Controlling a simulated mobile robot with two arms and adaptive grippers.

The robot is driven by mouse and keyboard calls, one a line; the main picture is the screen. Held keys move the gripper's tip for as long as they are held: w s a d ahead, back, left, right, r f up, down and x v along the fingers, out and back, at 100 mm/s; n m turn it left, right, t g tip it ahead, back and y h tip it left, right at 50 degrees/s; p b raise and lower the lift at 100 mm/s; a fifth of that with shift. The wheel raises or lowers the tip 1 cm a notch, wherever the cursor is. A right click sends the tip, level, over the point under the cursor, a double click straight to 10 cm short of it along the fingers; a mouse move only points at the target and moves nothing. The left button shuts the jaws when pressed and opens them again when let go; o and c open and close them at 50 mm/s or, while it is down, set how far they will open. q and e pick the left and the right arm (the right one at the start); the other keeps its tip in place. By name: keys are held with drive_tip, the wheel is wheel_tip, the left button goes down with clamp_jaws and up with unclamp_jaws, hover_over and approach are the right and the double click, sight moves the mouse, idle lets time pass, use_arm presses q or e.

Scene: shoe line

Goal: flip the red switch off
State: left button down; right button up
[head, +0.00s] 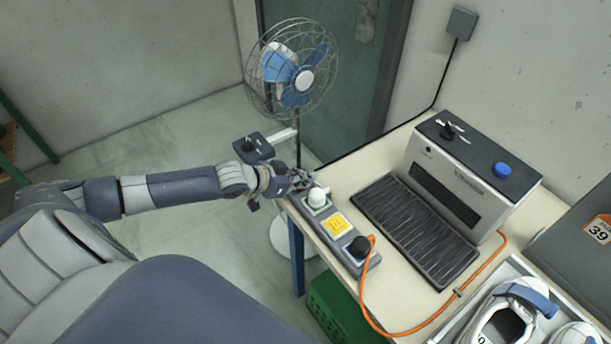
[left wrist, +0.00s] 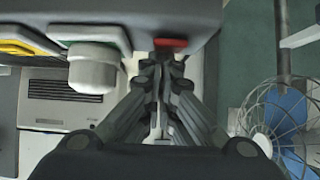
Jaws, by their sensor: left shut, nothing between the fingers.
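The red switch (left wrist: 172,44) sits at the end of the grey control box (left wrist: 120,10) in the left wrist view. In the head view my gripper hides it. My left gripper (left wrist: 160,68) is shut and empty, its fingertips right by the red switch; I cannot tell whether they touch it. In the head view the left gripper (head: 300,181) is at the far end of the control box (head: 371,263), beside a white round knob (head: 317,197). The switch's on or off position cannot be made out. My right gripper is not in view.
A grey machine (head: 450,190) with a blue button stands on the table (head: 393,302). A fan (head: 294,72) stands beyond the table; shoes (head: 502,322) lie at lower right.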

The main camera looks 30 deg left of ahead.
use_arm(q)
drive_tip(key=shift+s+a+f, duration=0.2)
drive_tip(key=shift+s+f, duration=0.1)
drive_tip(key=shift+s, duration=0.2)
drive_tip(key=shift+r, duration=0.1)
drive_tip(key=r+p, duration=0.2)
drive_tip(key=w+r+p, duration=0.1)
drive_tip(key=r+p, duration=0.2)
drive_tip(key=shift+d+r, duration=0.1)
drive_tip(key=shift+d, duration=0.1)
drive_tip(key=shift+s+a+r+b, duration=0.2)
drive_tip(key=shift+s+a+b, duration=0.05)
drive_tip(key=shift+s+b, duration=0.25)
drive_tip(key=s+a+r, duration=0.1)
drive_tip(key=s+r, duration=0.3)
drive_tip(key=r, duration=0.3)
drive_tip(key=shift+a, duration=0.3)
